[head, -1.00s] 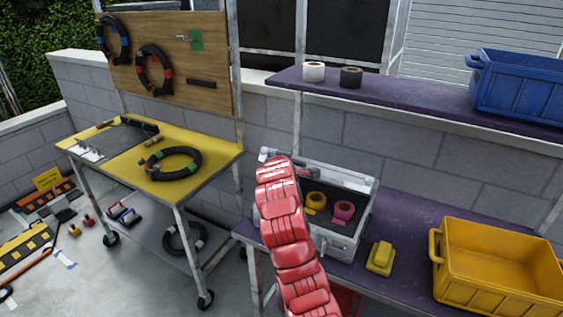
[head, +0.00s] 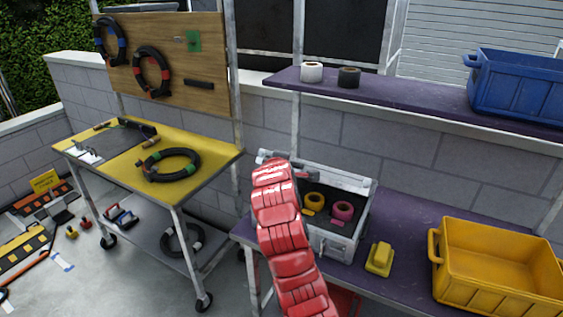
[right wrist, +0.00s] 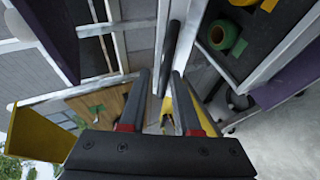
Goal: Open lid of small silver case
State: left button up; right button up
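The small silver case (head: 337,246) stands on the purple bench. Its lid (head: 345,178) is raised and tilted back, so the dark inside shows. A yellow tape roll (head: 313,201) and a pink tape roll (head: 342,211) are in it. My red right arm hides the case's left part. In the right wrist view my right gripper (right wrist: 161,73) has its two fingers apart, with nothing clearly held between them. It is by the case's left end; whether it touches the lid is unclear. A green tape roll (right wrist: 226,36) shows there. My left gripper is out of view.
The purple bench (head: 415,215) also holds a yellow block (head: 380,258) and a yellow crate (head: 498,290). A purple shelf (head: 415,98) above carries a white roll (head: 312,71), a black roll (head: 349,77) and a blue crate (head: 520,90). A yellow cart (head: 215,150) stands left.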

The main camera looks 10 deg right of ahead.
jog(key=p+v, duration=0.2)
jog(key=v, duration=1.3)
jog(key=shift+r, duration=0.1)
